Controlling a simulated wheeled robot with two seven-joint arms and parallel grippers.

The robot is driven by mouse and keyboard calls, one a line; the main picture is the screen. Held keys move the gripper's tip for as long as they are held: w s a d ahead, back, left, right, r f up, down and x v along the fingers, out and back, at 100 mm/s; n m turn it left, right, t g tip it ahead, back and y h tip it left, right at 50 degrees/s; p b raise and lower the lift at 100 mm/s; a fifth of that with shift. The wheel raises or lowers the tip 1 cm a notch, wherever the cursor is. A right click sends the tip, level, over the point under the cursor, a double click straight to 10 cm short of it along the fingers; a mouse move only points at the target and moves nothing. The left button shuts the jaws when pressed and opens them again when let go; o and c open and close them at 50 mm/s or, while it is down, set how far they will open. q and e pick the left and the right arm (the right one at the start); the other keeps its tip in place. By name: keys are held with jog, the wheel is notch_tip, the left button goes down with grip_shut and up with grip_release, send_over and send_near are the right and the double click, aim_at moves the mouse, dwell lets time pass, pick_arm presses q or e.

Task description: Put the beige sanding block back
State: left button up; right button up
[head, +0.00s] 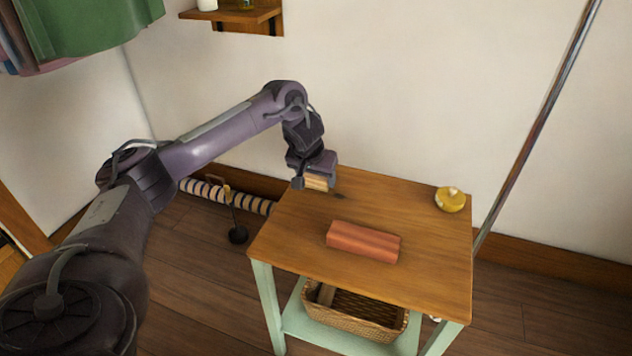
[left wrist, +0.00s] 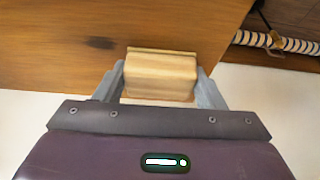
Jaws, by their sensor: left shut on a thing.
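The beige sanding block (left wrist: 160,75) is a small pale wooden-looking block. In the left wrist view it sits between the two grey fingers of my left gripper (left wrist: 163,88), which is shut on it. In the head view the left gripper (head: 317,181) is at the back left corner of the small wooden table (head: 290,230), and the block (head: 318,183) shows below it. I cannot tell whether the block touches the tabletop. My right gripper is not in view.
A reddish block (head: 363,242) lies mid-table. A yellow round object (head: 450,199) stands at the back right. A wicker basket (head: 355,318) sits on the lower shelf. A pole (head: 535,130) rises behind the table's right side. A striped roll (head: 205,190) lies along the wall.

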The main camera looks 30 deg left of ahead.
pick_arm(q)
jog(key=shift+f, duration=0.2)
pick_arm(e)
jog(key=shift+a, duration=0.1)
pick_arm(q)
jog(key=shift+f, duration=0.15)
jog(key=o, duration=1)
jog(key=shift+c, duration=0.2)
jog(key=shift+r, duration=0.35)
jog(key=p+v, duration=0.2)
jog(key=v, duration=0.3)
jog(key=shift+r, duration=0.15)
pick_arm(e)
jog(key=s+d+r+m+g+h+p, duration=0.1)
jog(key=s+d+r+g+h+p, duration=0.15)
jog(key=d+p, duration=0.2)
pick_arm(q)
jog(key=v, duration=0.6)
jog(key=shift+s, duration=0.2)
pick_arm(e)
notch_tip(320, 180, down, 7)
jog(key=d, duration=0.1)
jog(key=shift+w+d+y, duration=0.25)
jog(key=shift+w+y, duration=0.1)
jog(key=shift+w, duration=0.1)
